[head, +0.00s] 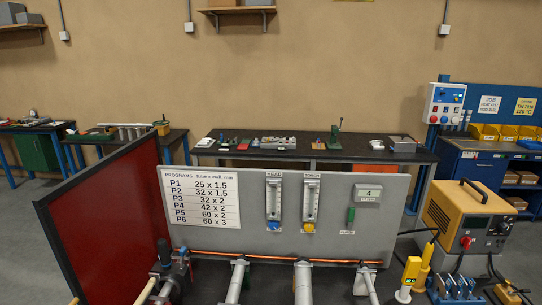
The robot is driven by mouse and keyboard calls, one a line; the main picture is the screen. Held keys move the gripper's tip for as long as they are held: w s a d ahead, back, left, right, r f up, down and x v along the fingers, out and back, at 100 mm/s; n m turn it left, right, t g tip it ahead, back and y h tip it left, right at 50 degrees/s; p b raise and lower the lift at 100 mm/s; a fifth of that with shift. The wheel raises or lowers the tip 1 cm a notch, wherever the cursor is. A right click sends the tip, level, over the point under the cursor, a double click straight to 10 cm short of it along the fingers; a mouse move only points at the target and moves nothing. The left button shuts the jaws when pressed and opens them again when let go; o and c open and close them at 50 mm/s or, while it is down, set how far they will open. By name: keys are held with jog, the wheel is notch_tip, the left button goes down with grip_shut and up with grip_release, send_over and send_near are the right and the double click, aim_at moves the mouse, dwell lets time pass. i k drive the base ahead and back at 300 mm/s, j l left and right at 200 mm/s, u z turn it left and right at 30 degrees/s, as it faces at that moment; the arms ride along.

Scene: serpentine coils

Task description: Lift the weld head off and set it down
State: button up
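A dark clamp-like device with a red part (172,273) sits at the bottom left, in front of the red screen. It looks like the weld head, but I cannot tell for certain. A pale rod or tube end (146,290) shows beside it on the left. The lower part of the device is cut off by the frame edge. My gripper is not in view.
A grey panel (230,240) with a program chart and two flow meters stands behind, with a copper-coloured pipe (290,260) along its foot. A red screen (105,225) borders the left. Grey tubes (303,283), a yellow handheld device (412,272) and a yellow power unit (463,217) stand rightward.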

aim_at(164, 270)
jog(key=u, duration=1.25)
jog(key=i+j+z, duration=0.2)
jog(key=i+j, duration=0.3)
jog(key=i+j+z, duration=0.25)
jog(key=i+j, duration=0.3)
jog(key=i+j+z, duration=0.2)
jog(key=i+j, duration=0.25)
jog(key=j, duration=0.25)
